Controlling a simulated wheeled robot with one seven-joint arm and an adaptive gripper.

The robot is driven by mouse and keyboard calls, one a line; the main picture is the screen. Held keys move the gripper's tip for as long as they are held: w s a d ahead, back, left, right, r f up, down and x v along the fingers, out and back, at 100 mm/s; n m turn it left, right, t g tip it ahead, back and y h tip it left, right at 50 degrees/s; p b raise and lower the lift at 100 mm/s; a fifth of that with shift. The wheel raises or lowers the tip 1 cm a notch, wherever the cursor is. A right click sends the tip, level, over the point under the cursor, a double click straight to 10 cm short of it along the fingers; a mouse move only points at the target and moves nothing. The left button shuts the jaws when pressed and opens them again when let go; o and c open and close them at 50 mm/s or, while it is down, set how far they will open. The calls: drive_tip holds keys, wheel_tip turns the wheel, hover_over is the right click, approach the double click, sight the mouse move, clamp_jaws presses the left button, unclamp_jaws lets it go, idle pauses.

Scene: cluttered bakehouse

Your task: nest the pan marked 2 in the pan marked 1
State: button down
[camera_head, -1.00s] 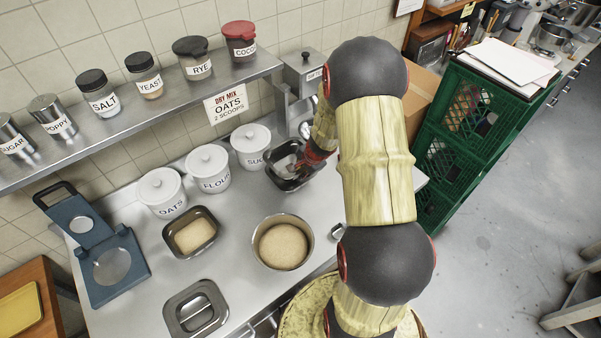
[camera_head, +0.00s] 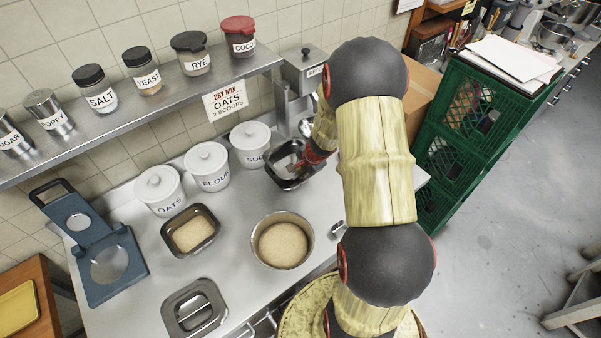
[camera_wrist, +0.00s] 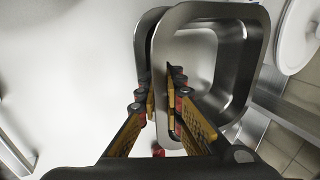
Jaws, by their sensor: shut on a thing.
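My gripper (camera_wrist: 162,98) is shut on the near wall of a steel pan (camera_wrist: 259,55), one finger inside it and one outside. The held pan's interior is empty where it shows. A second pan rim (camera_wrist: 141,48) shows just left of and beneath the held pan, so the two overlap closely. I cannot tell whether the held pan is fully seated or tilted. In the head view the dark pan rim (camera_head: 278,181) is at the back right of the counter, partly hidden by my arm. No number marks are readable on either pan.
Lidded white canisters (camera_head: 207,168) stand left of the pans. A shelf (camera_head: 130,118) with jars runs above. Green crates (camera_head: 462,130) stand right.

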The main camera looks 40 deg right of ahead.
drive_tip(key=shift+f, duration=0.1)
drive_tip(key=c, duration=1.8)
unclamp_jaws()
drive_tip(key=shift+c, duration=0.2)
drive_tip(key=shift+o, duration=0.4)
drive_tip(key=shift+f, duration=0.1)
drive_tip(key=shift+o, duration=1.3)
drive_tip(key=shift+r+p, duration=3.35)
drive_tip(key=shift+r, duration=0.75)
drive_tip(key=shift+a, duration=0.1)
